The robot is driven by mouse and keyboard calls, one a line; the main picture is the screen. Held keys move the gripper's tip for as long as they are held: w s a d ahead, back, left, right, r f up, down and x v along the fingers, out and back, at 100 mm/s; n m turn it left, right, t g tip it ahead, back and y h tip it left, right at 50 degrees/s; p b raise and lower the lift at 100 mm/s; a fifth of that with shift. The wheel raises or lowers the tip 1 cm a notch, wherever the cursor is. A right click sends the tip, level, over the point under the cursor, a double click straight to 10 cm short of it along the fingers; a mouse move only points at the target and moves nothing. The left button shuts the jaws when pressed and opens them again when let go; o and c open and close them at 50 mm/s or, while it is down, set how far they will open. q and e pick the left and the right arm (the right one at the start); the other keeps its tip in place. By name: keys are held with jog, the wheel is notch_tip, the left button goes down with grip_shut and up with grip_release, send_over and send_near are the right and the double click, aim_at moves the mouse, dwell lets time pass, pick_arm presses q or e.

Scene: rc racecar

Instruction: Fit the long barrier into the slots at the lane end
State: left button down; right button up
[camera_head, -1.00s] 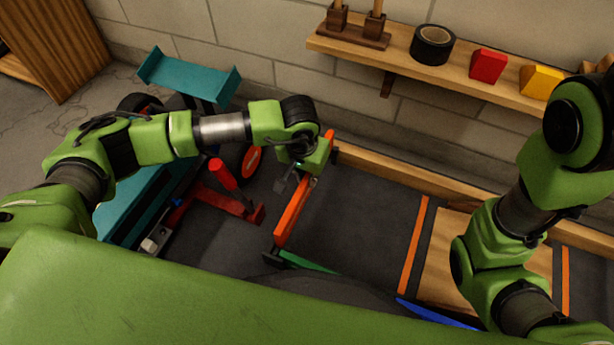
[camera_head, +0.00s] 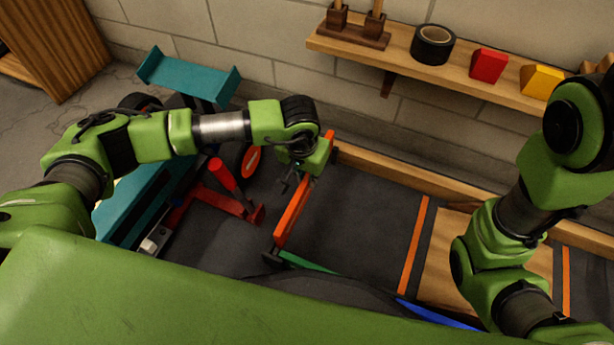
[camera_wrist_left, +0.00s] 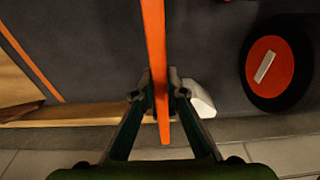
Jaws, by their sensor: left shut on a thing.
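The long orange barrier (camera_head: 290,222) stands across the left end of the dark lane (camera_head: 362,215), from the back wooden rail toward the front edge. In the left wrist view the barrier (camera_wrist_left: 153,35) runs between both fingers. My left gripper (camera_head: 298,182) is shut on the barrier near its far end; its fingers (camera_wrist_left: 161,88) flank it in the wrist view. A dark bracket (camera_head: 272,259) is at the barrier's near end. Whether the barrier sits in slots is hidden. My right arm enters at the right; its gripper is out of view.
A teal car (camera_head: 135,205) and a red jack (camera_head: 223,176) stand left of the barrier. A wooden rail (camera_head: 400,175) runs along the back. Above it, a wall shelf (camera_head: 400,62) holds black tape (camera_head: 432,45) and red and yellow blocks.

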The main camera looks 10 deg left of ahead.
pick_arm(q)
jog(key=shift+f+b, duration=1.2)
jog(key=shift+f, duration=0.25)
jog(key=shift+f, duration=0.2)
